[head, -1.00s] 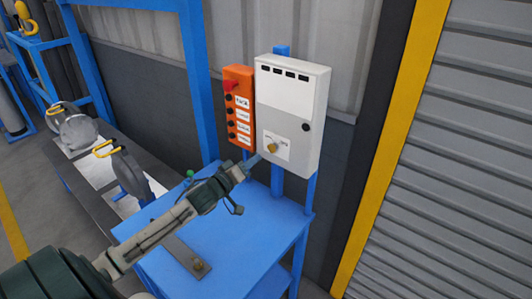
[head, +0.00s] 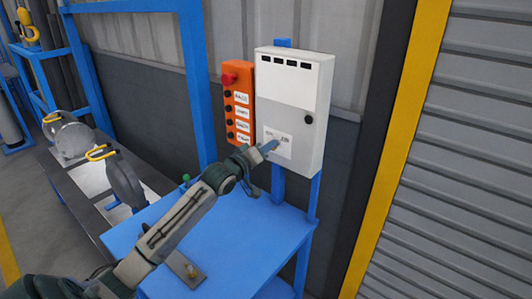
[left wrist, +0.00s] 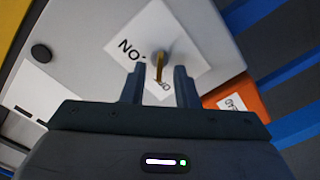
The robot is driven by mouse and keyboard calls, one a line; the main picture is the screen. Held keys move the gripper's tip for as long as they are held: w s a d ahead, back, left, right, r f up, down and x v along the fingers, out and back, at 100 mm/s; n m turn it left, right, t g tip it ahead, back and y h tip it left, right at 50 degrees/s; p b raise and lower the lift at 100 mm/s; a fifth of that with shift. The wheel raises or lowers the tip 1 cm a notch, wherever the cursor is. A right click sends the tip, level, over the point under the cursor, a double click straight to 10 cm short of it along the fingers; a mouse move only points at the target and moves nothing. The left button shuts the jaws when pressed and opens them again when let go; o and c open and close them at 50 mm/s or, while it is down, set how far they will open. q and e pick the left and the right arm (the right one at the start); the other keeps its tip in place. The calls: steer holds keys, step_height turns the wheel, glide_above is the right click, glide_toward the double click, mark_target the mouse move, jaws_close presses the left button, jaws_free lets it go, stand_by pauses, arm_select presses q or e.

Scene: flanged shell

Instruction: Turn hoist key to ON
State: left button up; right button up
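The white hoist control box (head: 300,85) is on a blue post, with a white ON/OFF label (head: 284,150) low on its front. My left gripper (head: 268,148) is at this label and hides the key in the head view. In the left wrist view, the brass key (left wrist: 159,67) stands out from a round grey lock on the label (left wrist: 190,72). My left gripper (left wrist: 158,84) is open, one finger on each side of the key, with gaps showing. The "ON" lettering appears upside down; the other word is partly hidden behind the key. My right gripper is not in view.
An orange button box (head: 238,105) with a red knob hangs just left of the white box. A blue table (head: 225,245) stands below, with a small metal bar (head: 185,268) on it. Flanged parts (head: 125,180) rest on a bench at left. A shutter is at right.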

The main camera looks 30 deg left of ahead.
arm_select(q)
jaws_close()
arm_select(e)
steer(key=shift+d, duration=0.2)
